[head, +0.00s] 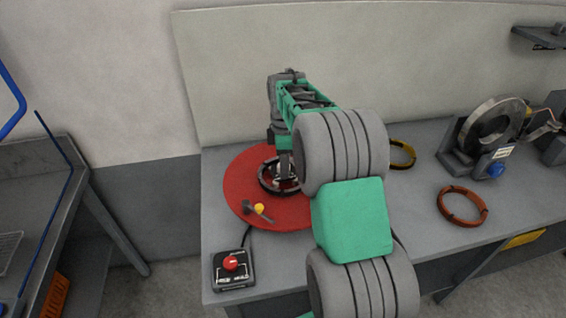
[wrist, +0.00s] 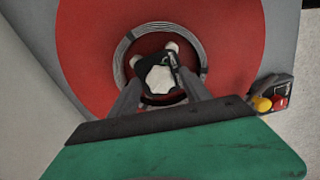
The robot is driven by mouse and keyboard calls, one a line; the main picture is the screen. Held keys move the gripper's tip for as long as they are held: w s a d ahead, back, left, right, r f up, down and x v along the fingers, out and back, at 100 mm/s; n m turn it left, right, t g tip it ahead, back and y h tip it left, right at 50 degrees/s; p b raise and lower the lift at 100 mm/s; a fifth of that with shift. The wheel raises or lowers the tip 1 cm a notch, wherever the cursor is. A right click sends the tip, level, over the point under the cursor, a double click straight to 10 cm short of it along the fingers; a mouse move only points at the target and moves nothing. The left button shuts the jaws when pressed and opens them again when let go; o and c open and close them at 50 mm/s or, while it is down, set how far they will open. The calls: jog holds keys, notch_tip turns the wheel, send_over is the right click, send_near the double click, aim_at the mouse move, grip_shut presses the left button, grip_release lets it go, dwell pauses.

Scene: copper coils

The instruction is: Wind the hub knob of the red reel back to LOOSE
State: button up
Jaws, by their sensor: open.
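The red reel (head: 237,185) lies flat on the bench as a wide red disc, and it fills much of the wrist view (wrist: 90,45). At the centre, a dark hub piece with a pale middle, seemingly the hub knob (wrist: 160,78), shows between my fingers. My gripper (wrist: 154,54) is open and reaches down over the hub, one finger on each side; I cannot tell whether they touch it. In the head view my gripper (head: 283,172) hides most of the hub. No LOOSE marking is readable.
A yellow-knobbed lever (head: 259,208) stands at the reel's front edge. A control box with a red button (head: 231,264) sits at the bench's front left. To the right are a yellow coil (head: 403,154), a copper coil (head: 462,205) and a grey winding machine (head: 490,135). A wall stands behind.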

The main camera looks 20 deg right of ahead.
notch_tip(320, 180, up, 8)
jog(key=shift+f+b, duration=0.2)
jog(key=shift+b, duration=0.35)
jog(key=shift+r, duration=0.1)
